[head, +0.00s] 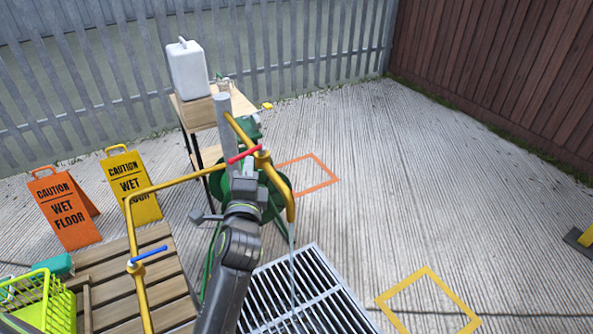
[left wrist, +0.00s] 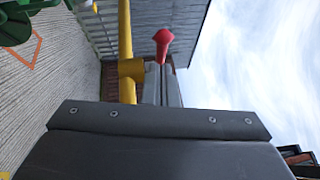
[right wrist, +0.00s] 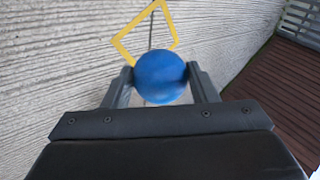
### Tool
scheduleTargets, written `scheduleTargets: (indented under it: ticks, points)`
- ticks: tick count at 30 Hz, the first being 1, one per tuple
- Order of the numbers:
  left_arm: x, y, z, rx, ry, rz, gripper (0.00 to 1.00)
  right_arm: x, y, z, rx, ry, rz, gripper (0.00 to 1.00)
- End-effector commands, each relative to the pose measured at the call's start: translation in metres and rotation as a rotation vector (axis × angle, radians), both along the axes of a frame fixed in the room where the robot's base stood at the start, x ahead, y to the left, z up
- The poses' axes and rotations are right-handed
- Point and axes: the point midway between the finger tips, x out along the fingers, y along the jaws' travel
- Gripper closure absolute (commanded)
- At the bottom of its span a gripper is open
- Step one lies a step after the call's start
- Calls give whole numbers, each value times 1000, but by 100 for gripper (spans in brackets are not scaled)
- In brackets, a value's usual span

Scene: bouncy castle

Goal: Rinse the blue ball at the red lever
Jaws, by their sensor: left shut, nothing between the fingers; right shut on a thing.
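The red lever (head: 243,155) sits on the yellow pipe (head: 281,185), which bends down to a spout over the metal grate (head: 338,289). A thin pale stream seems to fall from the spout. My left gripper (head: 247,176) is shut and empty, just below the lever. In the left wrist view the lever's red end (left wrist: 163,42) shows just beyond the closed fingertips; whether they touch is unclear. The blue ball (right wrist: 160,77) is held between the fingers of my right gripper (right wrist: 161,82). The ball and right gripper are outside the head view.
Two wet floor signs (head: 66,208) and a table with a white canister (head: 188,68) stand behind. The concrete at right is open, with a yellow square marking (head: 430,300).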

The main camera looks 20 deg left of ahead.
Motion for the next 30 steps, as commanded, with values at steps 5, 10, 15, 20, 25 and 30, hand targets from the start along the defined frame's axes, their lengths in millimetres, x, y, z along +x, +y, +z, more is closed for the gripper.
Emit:
scheduleTargets:
  ticks: [5, 10, 15, 20, 25, 30]
  points:
    - [0, 0, 0, 1, 1, -2, 100, 0, 0, 1, 0, 0, 0, 69]
    - [0, 5, 5, 6, 3, -46, 100, 0, 0, 18, 0, -1, 0, 69]
    - [1, 12, 6, 8, 6, -133, 100, 0, 0, 41, 0, -1, 0, 69]
    - [1, 18, 4, 5, 4, -202, 100, 0, 0, 56, 0, 0, 0, 69]
    - [3, 25, 0, 2, 2, -220, 100, 0, 0, 56, 0, 0, 0, 69]
    - [4, 26, 0, 0, 1, -219, 100, 0, 0, 55, 0, 0, 0, 69]
